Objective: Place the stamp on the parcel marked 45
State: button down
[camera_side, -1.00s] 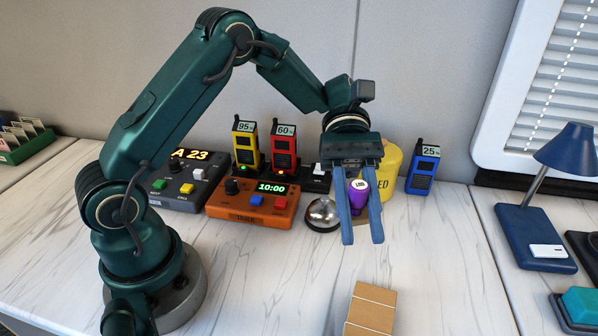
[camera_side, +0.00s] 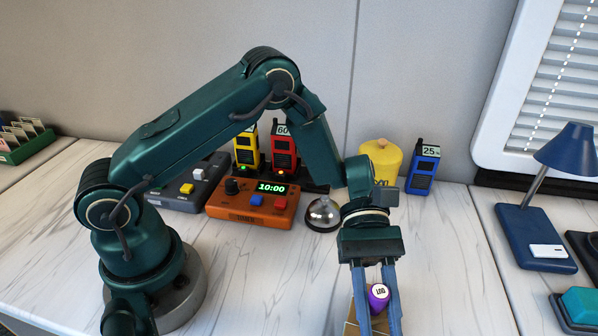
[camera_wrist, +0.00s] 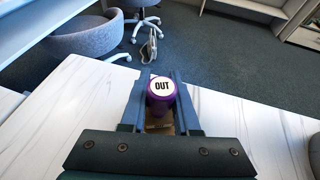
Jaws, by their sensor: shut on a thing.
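My gripper (camera_side: 377,309) is shut on a purple stamp (camera_side: 378,298) with a white round top. In the wrist view, the stamp (camera_wrist: 161,98) sits between the fingers, and its top reads "OUT". Below and behind the fingers in the side view is a tan cardboard parcel (camera_side: 351,317), mostly hidden by the gripper. A small part of the parcel (camera_wrist: 157,131) also shows beneath the stamp in the wrist view. No number can be read on the parcel. I cannot tell whether the stamp touches it.
An orange timer box (camera_side: 253,206) reading 10:00, a silver bell (camera_side: 324,213), a yellow canister (camera_side: 382,160) and a blue radio (camera_side: 423,167) stand behind the gripper. A blue lamp (camera_side: 535,235) and a teal pad (camera_side: 580,304) are at right. The white desk right of the gripper is clear.

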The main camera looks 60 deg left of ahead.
jog(key=shift+f, duration=0.1)
jog(key=c, duration=0.6)
grip_release()
jog(key=shift+c, duration=0.2)
jog(key=shift+w+a+r, duration=0.1)
jog(key=shift+r, duration=0.1)
jog(key=v, duration=1.1)
jog(key=s+a+r+m+t+y, duration=0.7)
jog(key=s+a+m+t+y, duration=0.4)
jog(key=t, duration=0.1)
jog(key=shift+s+a+m+t+y, duration=0.25)
jog(key=shift+m+t+y, duration=0.05)
